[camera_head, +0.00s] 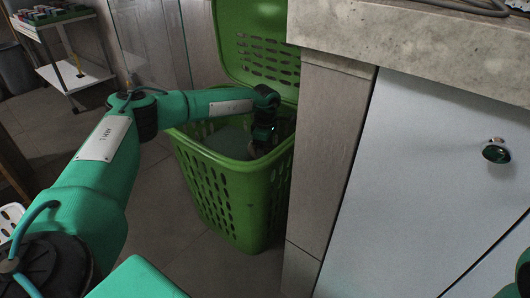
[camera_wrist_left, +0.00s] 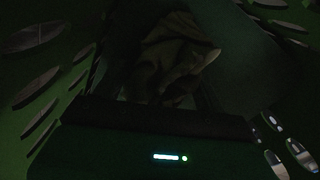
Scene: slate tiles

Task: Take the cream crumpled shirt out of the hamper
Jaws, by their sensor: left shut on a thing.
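The green hamper (camera_head: 240,172) stands on the tiled floor beside the counter, with its perforated lid (camera_head: 262,40) open against the back. My left arm reaches over the rim, and my left gripper (camera_head: 258,148) points down inside the hamper. In the dark left wrist view, a crumpled cloth (camera_wrist_left: 172,58), dull tan and most likely the cream shirt, lies in front of the gripper between the slotted hamper walls. My left gripper is shut on this cloth; the fingertips are hard to make out. The cloth cannot be clearly seen in the head view.
A counter with a stone top (camera_head: 420,45) and pale cabinet door (camera_head: 440,180) stands close to the hamper's right. A small shelf cart (camera_head: 75,75) stands at the far left. The floor left of the hamper is clear.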

